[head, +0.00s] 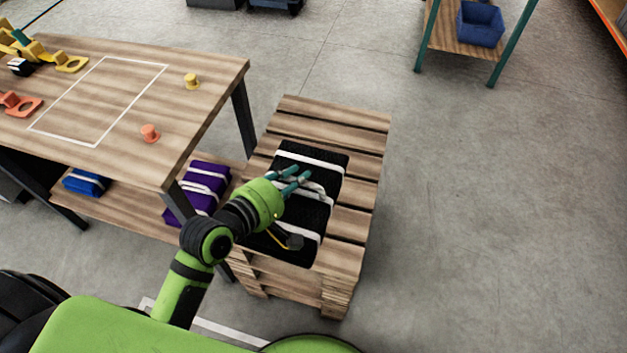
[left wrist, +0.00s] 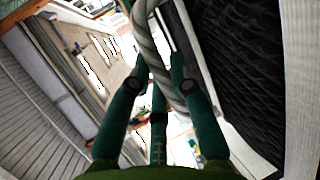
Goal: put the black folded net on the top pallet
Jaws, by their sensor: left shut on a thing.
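The black folded net (head: 323,215), bound with white bands, is over the slatted top of the wooden pallet stack (head: 345,255). It looks flat; I cannot tell whether it rests fully on the slats. My left gripper (head: 294,178) is at the net's upper middle, its teal fingers shut on the net's pale twisted rope handle. In the left wrist view the handle (left wrist: 155,50) runs between the fingers (left wrist: 163,80), with the dark mesh (left wrist: 245,60) on the right. My arm hides part of the net's left side. My right gripper is not in view.
A wooden table (head: 200,115) stands close left of the pallets, with yellow and orange pieces on top. A purple bundle (head: 203,185) and a blue bundle (head: 87,182) lie on its lower shelf. The floor right of the pallets is clear. A blue bin (head: 480,24) stands farther back.

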